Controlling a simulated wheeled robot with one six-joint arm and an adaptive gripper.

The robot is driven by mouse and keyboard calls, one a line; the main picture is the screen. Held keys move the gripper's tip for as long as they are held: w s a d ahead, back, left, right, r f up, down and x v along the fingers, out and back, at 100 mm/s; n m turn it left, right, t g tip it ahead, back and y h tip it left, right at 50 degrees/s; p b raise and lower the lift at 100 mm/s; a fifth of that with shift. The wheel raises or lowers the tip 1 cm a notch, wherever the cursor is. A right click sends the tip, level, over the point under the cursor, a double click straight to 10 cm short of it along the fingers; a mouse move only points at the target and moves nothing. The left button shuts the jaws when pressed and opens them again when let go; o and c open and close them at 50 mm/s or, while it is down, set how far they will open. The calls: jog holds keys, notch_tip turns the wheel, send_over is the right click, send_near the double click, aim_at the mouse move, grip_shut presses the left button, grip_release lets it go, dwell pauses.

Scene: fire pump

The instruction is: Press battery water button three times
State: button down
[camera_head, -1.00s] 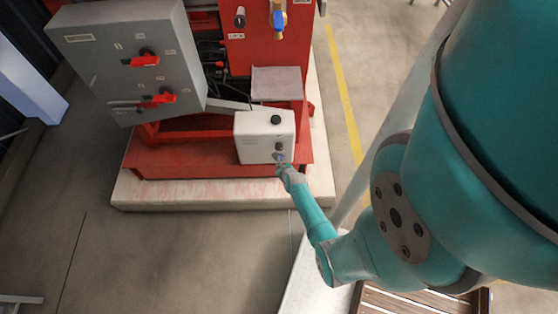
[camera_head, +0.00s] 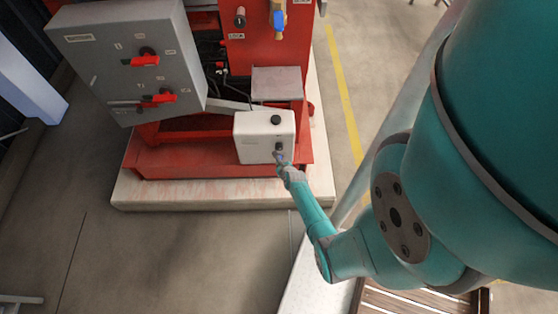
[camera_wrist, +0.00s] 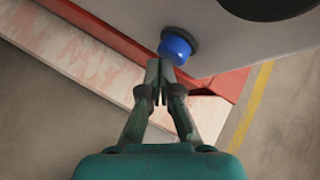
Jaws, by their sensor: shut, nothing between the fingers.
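The battery water button is likely the blue round button (camera_wrist: 175,48) on the front of a white box, seen in the wrist view. The white box (camera_head: 252,142) stands on the red pump frame in the head view. My gripper (camera_wrist: 161,66) is shut and empty, with its fingertips just below and in front of the blue button. I cannot tell whether the tips touch it. In the head view my gripper (camera_head: 281,158) is at the lower right of the box's front and hides the button.
A grey control cabinet (camera_head: 115,60) with red handles stands to the left of the box. A dark knob (camera_head: 279,146) sits just above my gripper on the box. The red frame (camera_head: 190,165) rests on a pale plinth (camera_head: 215,199).

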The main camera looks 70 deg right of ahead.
jog(key=shift+w+d, duration=0.25)
jog(key=shift+d, duration=0.3)
dwell(0.5)
dwell(0.4)
jog(key=shift+s+a, duration=0.25)
jog(key=shift+a, duration=0.35)
jog(key=shift+s+a, duration=0.25)
jog(key=shift+a, duration=0.3)
jog(key=shift+s+a, duration=0.35)
jog(key=shift+a, duration=0.45)
jog(key=shift+s+a, duration=0.3)
jog(key=shift+a, duration=0.45)
jog(key=shift+s+a, duration=0.35)
jog(key=shift+a, duration=0.45)
